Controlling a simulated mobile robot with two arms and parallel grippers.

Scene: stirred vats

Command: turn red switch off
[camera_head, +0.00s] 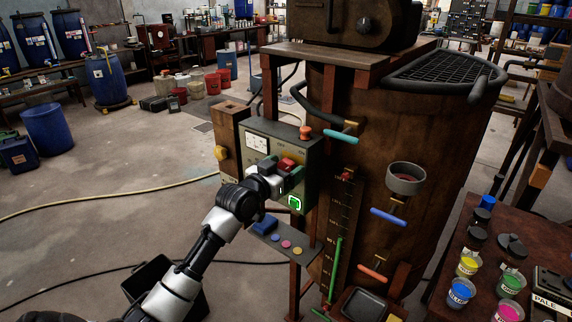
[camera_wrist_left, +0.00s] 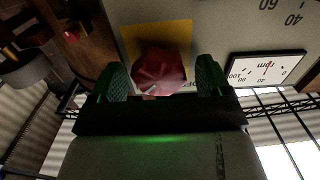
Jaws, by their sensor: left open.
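The red switch (camera_head: 288,163) is a red knob on the front of a grey-green control box (camera_head: 258,128). In the left wrist view the red switch (camera_wrist_left: 160,70) sits on a yellow plate (camera_wrist_left: 140,35), between the two green fingertips. A white pointer mark shows on its lower edge. My left gripper (camera_head: 284,175) is open at the box, with one finger on each side of the switch. Gaps show between the knob and both fingers (camera_wrist_left: 161,80) in the wrist view, so it is not clamped. My right gripper is not in view.
A white rpm gauge (camera_wrist_left: 266,68) is beside the switch. An orange-red button (camera_head: 305,132) tops the box, and a lit green indicator (camera_head: 294,203) is below the gripper. A small shelf (camera_head: 268,236) juts out underneath. The brown vat (camera_head: 350,130) stands right; open floor lies left.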

